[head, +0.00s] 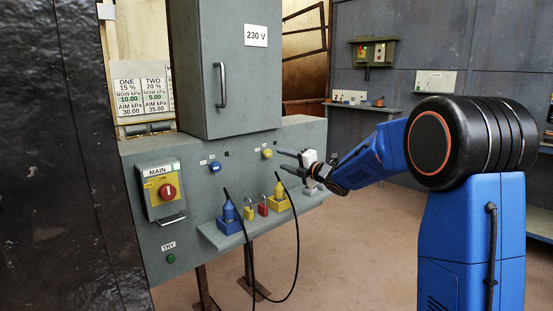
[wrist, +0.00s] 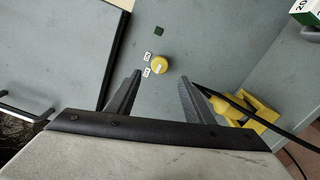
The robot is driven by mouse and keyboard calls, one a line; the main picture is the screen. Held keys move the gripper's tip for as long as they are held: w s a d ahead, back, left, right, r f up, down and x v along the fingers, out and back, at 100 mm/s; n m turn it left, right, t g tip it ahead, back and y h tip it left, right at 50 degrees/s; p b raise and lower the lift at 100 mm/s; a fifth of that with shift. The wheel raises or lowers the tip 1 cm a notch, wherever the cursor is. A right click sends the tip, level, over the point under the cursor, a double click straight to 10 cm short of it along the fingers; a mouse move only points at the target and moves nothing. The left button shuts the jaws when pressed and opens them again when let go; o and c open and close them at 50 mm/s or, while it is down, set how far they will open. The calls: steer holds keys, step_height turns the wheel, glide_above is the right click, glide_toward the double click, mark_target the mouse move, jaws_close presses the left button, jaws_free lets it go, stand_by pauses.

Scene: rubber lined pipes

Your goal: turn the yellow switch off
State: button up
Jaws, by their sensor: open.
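The yellow switch (head: 267,153) is a small round knob on the grey panel, below the cabinet. In the wrist view the yellow switch (wrist: 160,62) has a pale mark on its face and small white labels at its left. My gripper (head: 283,160) is in front of the panel, right beside the switch in the head view. In the wrist view my gripper (wrist: 160,79) is open and empty, with the switch lying between and just beyond the fingertips. No contact shows.
A blue switch (head: 214,167) sits to the left. Black cables hang down. A main switch (head: 167,191) is further left. The cabinet handle (head: 221,86) sticks out above.

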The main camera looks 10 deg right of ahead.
steer(key=v, duration=0.9)
steer(key=s+d+f+m+g+h, duration=0.1)
steer(key=s+d+m+h, duration=0.45)
steer(key=s+m, duration=0.4)
steer(key=s+d+f+m+g+h, duration=0.1)
steer(key=s+d+m+h, duration=0.45)
steer(key=s+m, duration=0.4)
steer(key=s+a+f+m+g, duration=0.1)
steer(key=s+f+m+g, duration=0.1)
steer(key=s, duration=0.8)
steer(key=s+a+f+m+g, duration=0.2)
steer(key=s+f, duration=0.5)
steer(key=s, duration=0.4)
steer(key=s+a+f+m+g+y, duration=0.1)
steer(key=s+f+m+g, duration=0.3)
steer(key=s, duration=0.7)
steer(key=shift+s+a+f+m, duration=0.2)
steer(key=shift+f+m, duration=0.2)
steer(key=shift+m, duration=0.1)
